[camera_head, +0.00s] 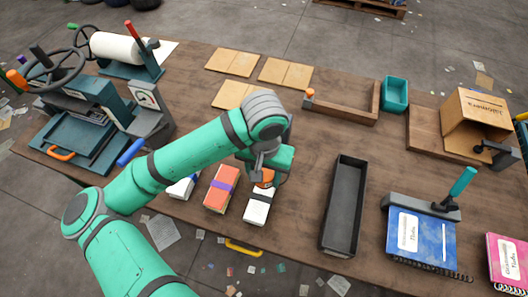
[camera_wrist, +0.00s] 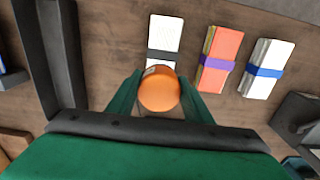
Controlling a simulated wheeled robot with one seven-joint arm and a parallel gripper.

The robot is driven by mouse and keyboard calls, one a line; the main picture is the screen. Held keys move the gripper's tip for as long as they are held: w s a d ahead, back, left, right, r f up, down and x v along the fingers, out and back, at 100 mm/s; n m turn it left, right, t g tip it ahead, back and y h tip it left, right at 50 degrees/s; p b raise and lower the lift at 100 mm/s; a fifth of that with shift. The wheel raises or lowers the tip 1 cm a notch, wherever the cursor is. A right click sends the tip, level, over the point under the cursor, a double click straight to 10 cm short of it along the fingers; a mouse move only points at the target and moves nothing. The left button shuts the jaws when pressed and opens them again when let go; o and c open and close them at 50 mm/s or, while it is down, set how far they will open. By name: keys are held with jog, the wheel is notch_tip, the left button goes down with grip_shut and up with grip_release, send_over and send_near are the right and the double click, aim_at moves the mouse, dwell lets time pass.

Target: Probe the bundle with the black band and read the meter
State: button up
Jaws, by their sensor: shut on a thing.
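The white bundle with the black band (camera_head: 257,211) lies on the table below my gripper in the head view. It also shows at the top middle of the wrist view (camera_wrist: 164,32). My gripper (camera_wrist: 159,97) is shut on a round orange object (camera_wrist: 159,92), probably the probe's handle. The orange object (camera_head: 266,177) overlaps the near end of this bundle in the wrist view; I cannot tell whether it touches. A small pale patch shows on its edge, with no legible reading.
An orange bundle with a purple band (camera_head: 216,198) and a white one with a blue band (camera_wrist: 262,71) lie beside it. A black tray (camera_head: 328,215) stands to the right. Blue and pink notebooks (camera_head: 422,240), a cardboard box and a teal bin (camera_head: 395,94) are farther right.

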jog(key=shift+w+f, duration=0.1)
jog(key=shift+w, duration=0.4)
jog(key=shift+s+f, duration=0.1)
jog(key=shift+f, duration=2.9)
jog(key=shift+f, duration=0.4)
jog(key=shift+r, duration=0.15)
jog(key=shift+r, duration=3.9)
